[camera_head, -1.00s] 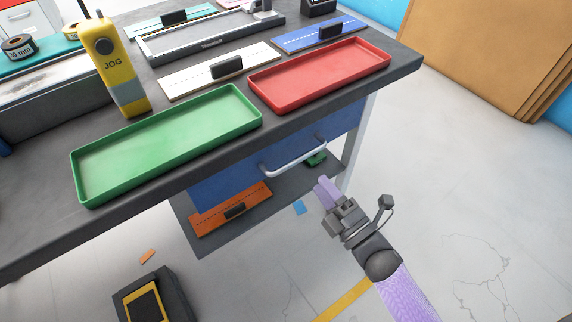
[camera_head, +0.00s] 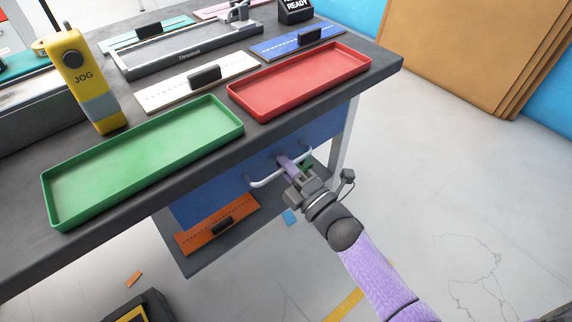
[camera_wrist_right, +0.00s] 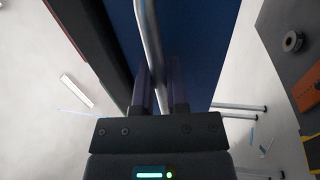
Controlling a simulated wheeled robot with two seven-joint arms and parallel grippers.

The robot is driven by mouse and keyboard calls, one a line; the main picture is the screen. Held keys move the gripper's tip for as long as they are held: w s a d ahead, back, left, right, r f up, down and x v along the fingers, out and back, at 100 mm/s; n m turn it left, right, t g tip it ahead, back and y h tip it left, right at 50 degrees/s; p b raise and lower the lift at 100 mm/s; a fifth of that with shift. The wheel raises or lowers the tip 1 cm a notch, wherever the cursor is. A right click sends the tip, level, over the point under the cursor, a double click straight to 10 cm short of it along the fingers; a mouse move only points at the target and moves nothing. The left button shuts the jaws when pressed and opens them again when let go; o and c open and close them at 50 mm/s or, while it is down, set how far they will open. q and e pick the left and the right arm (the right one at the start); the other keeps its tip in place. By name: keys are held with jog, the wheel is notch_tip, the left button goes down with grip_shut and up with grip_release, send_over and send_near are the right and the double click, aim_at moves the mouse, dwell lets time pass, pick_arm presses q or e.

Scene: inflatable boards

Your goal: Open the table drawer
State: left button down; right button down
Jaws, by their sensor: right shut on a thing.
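The table drawer (camera_head: 215,188) has a blue front under the dark tabletop and looks shut. Its silver bar handle (camera_head: 262,184) runs along the front. My right gripper (camera_head: 286,163) is at the handle's right part, its purple fingers shut on the bar. In the right wrist view the handle (camera_wrist_right: 149,45) runs down between the two fingers (camera_wrist_right: 160,90), with the blue drawer front (camera_wrist_right: 190,40) behind. My left gripper is not in view.
On the tabletop (camera_head: 130,117) are a green tray (camera_head: 140,160), a red tray (camera_head: 300,82) and a yellow JOG device (camera_head: 82,80). A lower shelf (camera_head: 205,258) holds an orange board (camera_head: 205,232). The floor at right is mostly clear.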

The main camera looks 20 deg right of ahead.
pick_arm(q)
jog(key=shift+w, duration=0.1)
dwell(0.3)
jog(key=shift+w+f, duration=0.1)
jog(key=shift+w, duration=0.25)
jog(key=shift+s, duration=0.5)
